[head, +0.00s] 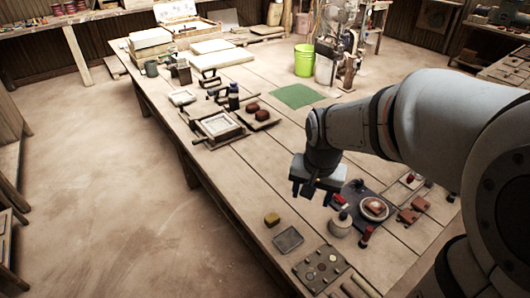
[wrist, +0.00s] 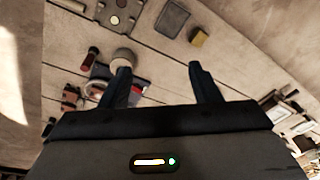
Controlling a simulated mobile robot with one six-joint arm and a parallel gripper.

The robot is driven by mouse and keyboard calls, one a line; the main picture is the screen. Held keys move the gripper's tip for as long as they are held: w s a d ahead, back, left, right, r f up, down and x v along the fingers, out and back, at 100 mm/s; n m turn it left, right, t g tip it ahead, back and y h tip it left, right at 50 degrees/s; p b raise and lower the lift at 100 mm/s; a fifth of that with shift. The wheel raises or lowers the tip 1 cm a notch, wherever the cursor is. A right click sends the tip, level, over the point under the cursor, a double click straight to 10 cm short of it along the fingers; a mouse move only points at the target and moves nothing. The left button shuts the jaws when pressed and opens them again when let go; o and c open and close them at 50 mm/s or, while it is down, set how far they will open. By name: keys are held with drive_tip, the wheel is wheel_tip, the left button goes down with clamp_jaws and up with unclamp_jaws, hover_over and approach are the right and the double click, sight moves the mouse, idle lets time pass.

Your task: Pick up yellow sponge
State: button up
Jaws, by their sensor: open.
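The yellow sponge (head: 272,219) is a small block lying on the wooden table, near its left edge, just behind a dark flat tray. In the wrist view the sponge (wrist: 198,37) shows at the top, beyond the right fingertip and apart from it. My gripper (head: 311,190) hangs above the table, to the right of and farther back than the sponge in the head view. Its two dark fingers (wrist: 163,70) are spread with nothing between them.
A dark tray (head: 288,240) lies close to the sponge. A round pale pot (head: 340,224) and a dark board with a round dish (head: 374,208) stand right of it. A plate with round discs (head: 321,268) lies in front. The table left of my gripper is mostly bare.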

drive_tip(key=w+a+f+m+g, duration=0.1)
drive_tip(key=w+a+f+m, duration=0.3)
drive_tip(key=w+f, duration=0.4)
drive_tip(key=m+b, duration=0.1)
drive_tip(key=m, duration=0.2)
hover_over(272, 218)
drive_tip(key=shift+g, duration=0.3)
drive_tip(key=f, duration=0.9)
drive_tip(key=shift+w+d, duration=0.2)
drive_tip(key=shift+w, duration=0.15)
drive_tip(key=shift+a+f, duration=0.1)
drive_tip(key=shift+f, duration=0.3)
drive_tip(key=f, duration=0.7)
drive_tip(key=shift+s+f+p, duration=0.25)
drive_tip(key=shift+s+p, duration=0.05)
drive_tip(key=shift+p, duration=0.05)
drive_tip(key=shift+c, duration=0.4)
drive_tip(key=c, duration=1)
drive_tip(key=shift+o, duration=0.2)
